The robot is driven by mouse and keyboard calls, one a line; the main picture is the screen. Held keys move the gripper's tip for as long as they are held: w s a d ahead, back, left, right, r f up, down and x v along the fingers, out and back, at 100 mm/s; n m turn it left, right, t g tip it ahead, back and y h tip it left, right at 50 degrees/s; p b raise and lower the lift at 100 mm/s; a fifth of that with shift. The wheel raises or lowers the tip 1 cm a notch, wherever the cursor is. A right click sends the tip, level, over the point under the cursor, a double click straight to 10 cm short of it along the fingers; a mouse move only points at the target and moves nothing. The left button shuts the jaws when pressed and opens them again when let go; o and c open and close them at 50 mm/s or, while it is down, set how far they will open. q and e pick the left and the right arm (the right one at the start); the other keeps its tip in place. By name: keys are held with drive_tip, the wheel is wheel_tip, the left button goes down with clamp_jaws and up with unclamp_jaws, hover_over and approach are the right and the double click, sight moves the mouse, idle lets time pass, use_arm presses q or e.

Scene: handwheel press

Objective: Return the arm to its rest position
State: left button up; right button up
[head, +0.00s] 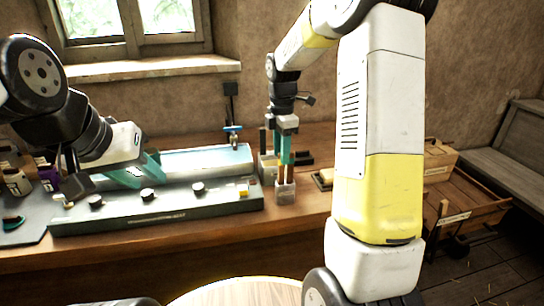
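My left gripper (148,172) comes in from the left, its teal fingers low over the long grey-green bench unit (160,215). I cannot tell whether its fingers touch the unit or how far apart they are. My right gripper (286,182) points straight down at the right end of that unit, with teal on its fingers. Brown upright parts and a pale block show at its fingertips; I cannot tell whether it holds them. My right arm's large white and yellow links fill the middle right and hide part of the bench.
The wooden bench (200,242) carries small bottles (17,181) at the left. A blue-handled tap (233,129) stands behind the unit. Wooden crates (468,205) are at the right. A round pale wooden top (240,291) is in front.

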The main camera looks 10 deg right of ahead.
wheel_tip(320, 180, up, 3)
drive_tip(key=shift+s+r, duration=0.1)
drive_tip(key=shift+r, duration=0.05)
drive_tip(key=s+a+r+m+t+y, duration=0.1)
drive_tip(key=s+r+m+t, duration=0.2)
drive_tip(key=s+m, duration=0.7)
drive_tip(key=s+a+r+m+t+y, duration=0.1)
drive_tip(key=s+r+m+t, duration=0.2)
drive_tip(key=s, duration=1.1)
wheel_tip(320, 180, up, 3)
drive_tip(key=m, duration=0.6)
drive_tip(key=shift+m, duration=0.4)
drive_tip(key=shift+a, duration=0.1)
